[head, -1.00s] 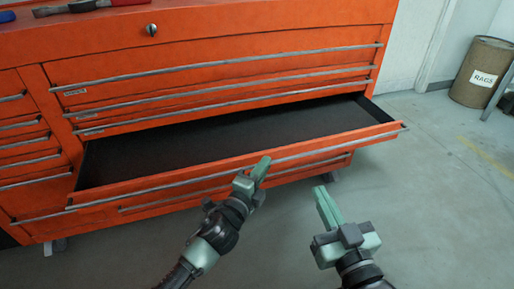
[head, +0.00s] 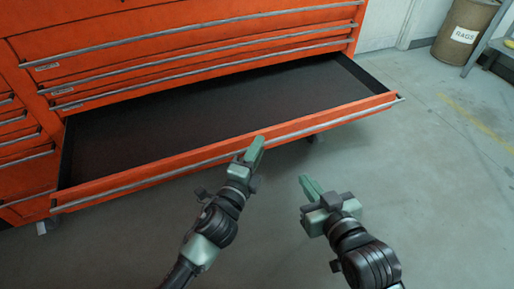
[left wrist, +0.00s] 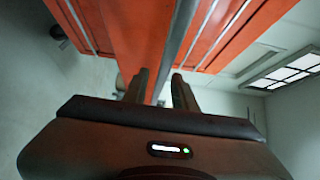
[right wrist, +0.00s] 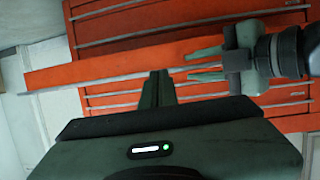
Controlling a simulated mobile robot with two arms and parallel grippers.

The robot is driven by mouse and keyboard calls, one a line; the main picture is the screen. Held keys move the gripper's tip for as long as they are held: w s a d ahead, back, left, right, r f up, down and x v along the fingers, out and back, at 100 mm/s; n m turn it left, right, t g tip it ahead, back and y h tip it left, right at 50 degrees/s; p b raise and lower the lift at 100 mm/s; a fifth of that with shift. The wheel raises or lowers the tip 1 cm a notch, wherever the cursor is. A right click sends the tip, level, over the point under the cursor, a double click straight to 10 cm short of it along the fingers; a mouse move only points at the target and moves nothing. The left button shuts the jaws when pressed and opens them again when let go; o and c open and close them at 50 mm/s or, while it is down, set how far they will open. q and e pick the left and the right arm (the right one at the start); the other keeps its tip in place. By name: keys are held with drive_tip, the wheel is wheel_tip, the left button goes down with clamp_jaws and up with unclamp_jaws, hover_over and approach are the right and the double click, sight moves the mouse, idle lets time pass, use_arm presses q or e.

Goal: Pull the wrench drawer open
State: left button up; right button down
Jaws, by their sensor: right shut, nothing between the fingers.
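The wrench drawer (head: 196,125) is a wide, shallow orange drawer with a dark lining. It stands far out from the cabinet, and its visible inside is empty. A grey bar handle (head: 330,122) runs along its front. My left gripper (head: 255,149) is at the middle of this handle. In the left wrist view the handle (left wrist: 184,42) passes between its two fingers (left wrist: 160,85). In the right wrist view the left gripper (right wrist: 206,64) also straddles the bar. My right gripper (head: 307,187) is shut and empty, apart from the drawer, over the floor.
The orange cabinet (head: 150,20) has more shut drawers above and to the left. A rags barrel (head: 465,32) stands at the back right beside a grey table or stand (head: 490,48). The concrete floor on the right (head: 440,190) is clear.

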use_arm(q)
drive_tip(key=shift+s, duration=0.1)
